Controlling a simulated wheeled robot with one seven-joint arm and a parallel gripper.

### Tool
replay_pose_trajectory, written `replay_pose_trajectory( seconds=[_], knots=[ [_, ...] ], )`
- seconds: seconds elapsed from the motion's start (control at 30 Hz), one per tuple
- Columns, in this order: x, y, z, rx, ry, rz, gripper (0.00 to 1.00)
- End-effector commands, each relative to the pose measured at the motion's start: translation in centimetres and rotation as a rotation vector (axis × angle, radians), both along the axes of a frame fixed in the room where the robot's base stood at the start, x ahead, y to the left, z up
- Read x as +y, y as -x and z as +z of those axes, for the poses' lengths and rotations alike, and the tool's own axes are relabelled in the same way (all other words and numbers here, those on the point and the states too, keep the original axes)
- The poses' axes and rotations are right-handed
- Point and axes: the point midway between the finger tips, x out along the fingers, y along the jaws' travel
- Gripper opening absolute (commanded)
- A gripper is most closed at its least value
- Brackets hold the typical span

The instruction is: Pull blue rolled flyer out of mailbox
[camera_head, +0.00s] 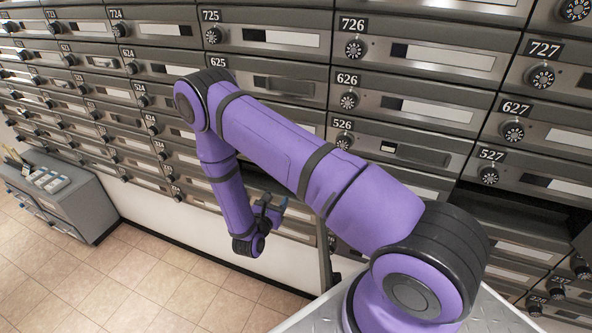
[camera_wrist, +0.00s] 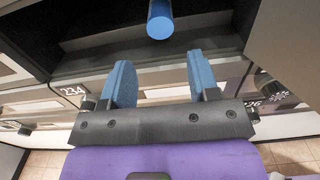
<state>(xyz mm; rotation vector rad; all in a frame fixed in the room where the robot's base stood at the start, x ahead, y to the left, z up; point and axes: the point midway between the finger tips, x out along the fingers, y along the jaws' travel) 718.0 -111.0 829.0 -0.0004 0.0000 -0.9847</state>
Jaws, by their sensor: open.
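The blue rolled flyer (camera_wrist: 160,22) shows its round end at the top middle of the wrist view, sticking out of a dark open mailbox compartment (camera_wrist: 90,25). My gripper (camera_wrist: 161,62) is open, with its two blue finger pads apart and nothing between them. The flyer's end is just beyond the fingertips, roughly centred between them, and I see no contact. In the head view my gripper (camera_head: 272,212) is low in front of the mailbox wall, partly hidden by my wrist. The flyer cannot be made out in the head view.
Rows of closed grey mailboxes (camera_head: 440,60) with dials fill the wall. A plate reading 234 (camera_wrist: 73,91) is left of the fingers. An open dark compartment (camera_head: 515,205) is at the right. A grey cabinet (camera_head: 60,195) stands at the left; the tiled floor (camera_head: 150,285) is clear.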

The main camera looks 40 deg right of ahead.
Motion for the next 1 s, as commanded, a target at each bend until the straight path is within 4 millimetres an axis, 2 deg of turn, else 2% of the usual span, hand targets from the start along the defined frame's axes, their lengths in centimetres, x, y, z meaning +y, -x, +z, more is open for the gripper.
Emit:
replay_pose_trajectory(
  seconds=[0.7, 1.0],
  knots=[
    [-6.1, -4.1, 0.0, -0.001, 0.001, -0.001, 0.55],
    [-7.8, -5.2, 0.0, 0.0, 0.0, -0.001, 0.55]
  ],
)
